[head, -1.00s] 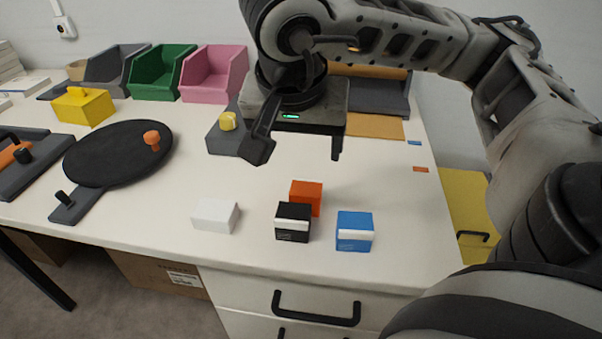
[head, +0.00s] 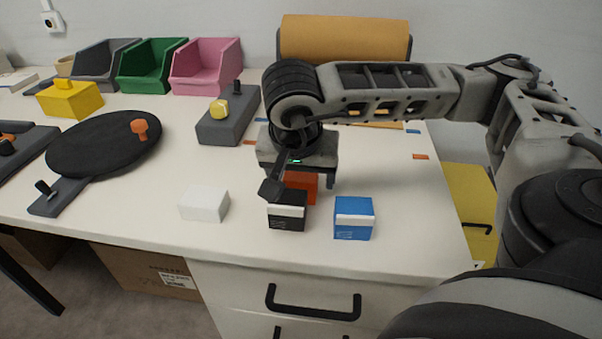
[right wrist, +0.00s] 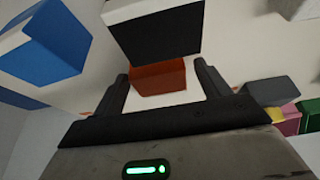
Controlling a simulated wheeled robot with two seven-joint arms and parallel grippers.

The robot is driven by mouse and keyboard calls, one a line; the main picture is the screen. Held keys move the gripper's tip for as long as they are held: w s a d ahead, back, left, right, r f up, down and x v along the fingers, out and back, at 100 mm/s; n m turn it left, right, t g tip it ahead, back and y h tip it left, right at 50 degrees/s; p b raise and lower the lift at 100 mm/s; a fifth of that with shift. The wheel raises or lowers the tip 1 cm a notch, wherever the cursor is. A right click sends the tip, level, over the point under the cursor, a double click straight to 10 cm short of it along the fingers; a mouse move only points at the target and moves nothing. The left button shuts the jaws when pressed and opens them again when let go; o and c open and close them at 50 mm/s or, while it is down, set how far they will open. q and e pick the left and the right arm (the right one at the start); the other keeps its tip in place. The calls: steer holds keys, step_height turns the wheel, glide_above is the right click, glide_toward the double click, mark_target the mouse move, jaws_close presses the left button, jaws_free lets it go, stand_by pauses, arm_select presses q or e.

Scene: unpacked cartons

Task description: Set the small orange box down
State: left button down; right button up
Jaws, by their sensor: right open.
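The small orange box (head: 303,187) stands on the white table just behind the black box (head: 287,211). My right gripper (head: 301,184) is open and low over it, with one finger on each side of it. In the right wrist view, the orange box (right wrist: 160,78) shows between the two fingertips of the gripper (right wrist: 163,82), with gaps beside it. The palm hides part of the box in the head view. My left gripper is not in view.
A blue box (head: 354,218) stands right of the black one and a white box (head: 204,204) to the left. Behind are a grey block with a yellow knob (head: 228,115) and a black round board (head: 104,146).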

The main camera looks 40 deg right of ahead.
steer(key=shift+f, duration=0.15)
steer(key=c, duration=1.1)
